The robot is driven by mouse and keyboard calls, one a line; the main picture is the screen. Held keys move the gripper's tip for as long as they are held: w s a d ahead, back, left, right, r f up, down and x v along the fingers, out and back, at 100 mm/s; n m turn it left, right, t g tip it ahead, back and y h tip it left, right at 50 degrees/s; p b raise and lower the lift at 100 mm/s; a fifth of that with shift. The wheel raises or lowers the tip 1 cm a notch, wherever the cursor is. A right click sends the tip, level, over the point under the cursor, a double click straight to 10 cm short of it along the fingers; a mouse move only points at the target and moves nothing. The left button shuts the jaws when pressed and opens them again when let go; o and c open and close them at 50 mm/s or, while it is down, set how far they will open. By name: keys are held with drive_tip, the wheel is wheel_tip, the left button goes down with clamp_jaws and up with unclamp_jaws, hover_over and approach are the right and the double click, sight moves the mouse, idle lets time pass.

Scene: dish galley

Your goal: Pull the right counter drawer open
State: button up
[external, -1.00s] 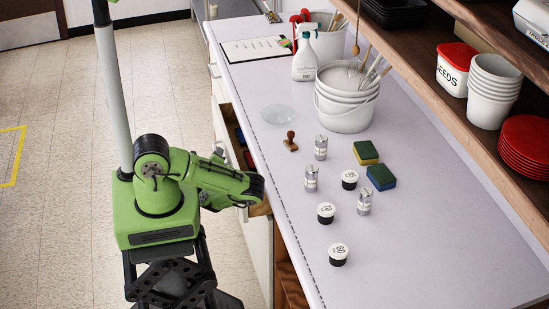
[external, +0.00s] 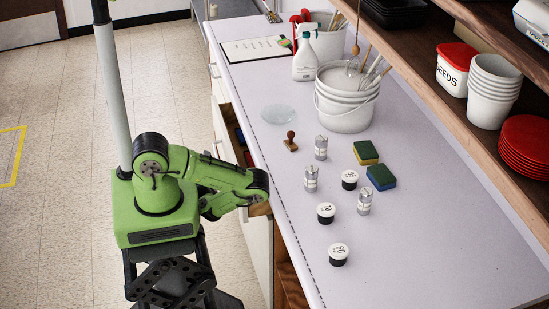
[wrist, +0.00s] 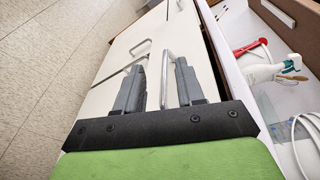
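A white-fronted counter drawer (external: 226,118) stands part open beside my arm in the external view. Its wooden side shows just below my wrist, and my arm hides much of its front. My arm hides the fingers in the external view.
Another bar handle (wrist: 138,47) is at the upper left of the wrist view. The countertop (external: 430,240) holds jars, sponges (external: 381,177), a stamp, stacked buckets (external: 345,110) and a spray bottle (external: 305,60). Tiled floor (external: 60,230) is clear at the left.

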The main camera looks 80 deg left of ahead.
drive_tip(key=s+a+n+g+h+b, duration=0.2)
drive_tip(key=s+n+g, duration=0.5)
drive_tip(key=s+n, duration=0.15)
drive_tip(key=s+a+n+g+h+b, duration=0.2)
drive_tip(key=s+n+g+h, duration=0.1)
drive_tip(key=s+n+g, duration=0.55)
drive_tip(key=n+t+h, duration=0.7)
drive_tip(key=t+h, duration=0.4)
drive_tip(key=t, duration=0.5)
approach(216, 153)
drive_tip(key=shift+g, duration=0.25)
drive_tip(key=f, duration=0.2)
drive_tip(key=w+f+b, duration=0.1)
drive_tip(key=f, duration=0.2)
drive_tip(key=f+b, duration=0.1)
drive_tip(key=f, duration=0.1)
drive_tip(key=shift+w+d+f, duration=0.1)
drive_tip(key=shift+w+f, duration=0.2)
drive_tip(key=shift+w, duration=0.1)
